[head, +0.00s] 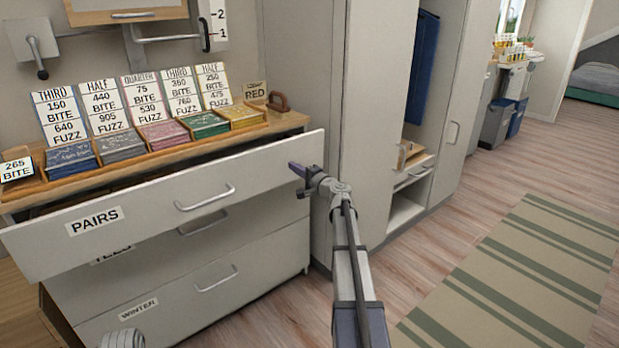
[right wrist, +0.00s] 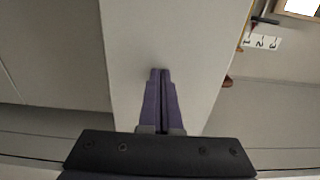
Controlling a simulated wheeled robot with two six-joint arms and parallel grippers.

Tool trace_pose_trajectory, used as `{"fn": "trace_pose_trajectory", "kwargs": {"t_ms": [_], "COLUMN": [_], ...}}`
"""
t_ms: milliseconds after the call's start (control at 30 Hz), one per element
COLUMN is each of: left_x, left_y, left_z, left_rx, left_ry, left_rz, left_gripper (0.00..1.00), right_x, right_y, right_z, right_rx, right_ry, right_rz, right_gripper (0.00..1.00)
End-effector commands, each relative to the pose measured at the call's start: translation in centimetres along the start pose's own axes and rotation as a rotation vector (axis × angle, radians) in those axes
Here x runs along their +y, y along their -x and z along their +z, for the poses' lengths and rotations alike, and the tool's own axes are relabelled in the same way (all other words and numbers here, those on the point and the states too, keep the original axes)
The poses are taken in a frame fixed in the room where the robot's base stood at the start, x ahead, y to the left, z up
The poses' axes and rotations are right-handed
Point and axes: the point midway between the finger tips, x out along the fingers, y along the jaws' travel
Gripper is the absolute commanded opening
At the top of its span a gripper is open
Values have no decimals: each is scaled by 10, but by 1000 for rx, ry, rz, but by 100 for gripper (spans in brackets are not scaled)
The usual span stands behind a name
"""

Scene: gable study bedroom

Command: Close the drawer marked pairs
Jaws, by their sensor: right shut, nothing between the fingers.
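The drawer marked PAIRS (head: 170,205) is the top drawer of a pale chest and stands pulled out, its front well ahead of the drawers below. Its bar handle (head: 204,198) is left of my gripper. My right gripper (head: 296,170), with purple fingers, is shut and empty at the right end of the drawer front. In the right wrist view, its closed fingertips (right wrist: 160,72) point at the pale panel (right wrist: 170,35); I cannot tell whether they touch it. My left gripper is not in view.
Below are a partly hidden drawer and the drawer marked WINTER (head: 170,300). Cards and coloured packs (head: 165,133) stand on the wooden chest top (head: 215,142). A tall wardrobe (head: 375,110) stands close on the right. A striped rug (head: 520,270) lies on open floor.

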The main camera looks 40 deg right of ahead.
Motion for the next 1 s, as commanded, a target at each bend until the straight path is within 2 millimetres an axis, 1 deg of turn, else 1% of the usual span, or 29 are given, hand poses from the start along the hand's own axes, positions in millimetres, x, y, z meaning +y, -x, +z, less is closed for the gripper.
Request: {"fn": "trace_pose_trajectory", "kwargs": {"t_ms": [33,100,233,400,633,1000], "left_x": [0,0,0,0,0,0], "left_y": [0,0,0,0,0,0], "left_z": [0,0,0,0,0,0], "left_rx": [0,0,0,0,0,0], "left_ry": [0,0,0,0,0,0], "left_rz": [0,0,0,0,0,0], "left_gripper": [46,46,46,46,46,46], "right_x": [0,0,0,0,0,-1], "right_y": [-17,-32,-55,-75,-87,-92], "right_z": [-2,-2,-2,-1,0,-1], "right_rx": [-2,-1,-1,0,1,2], "right_ry": [0,0,0,0,0,-2], "right_rz": [0,0,0,0,0,-2], "right_gripper": [0,0,0,0,0,0]}}
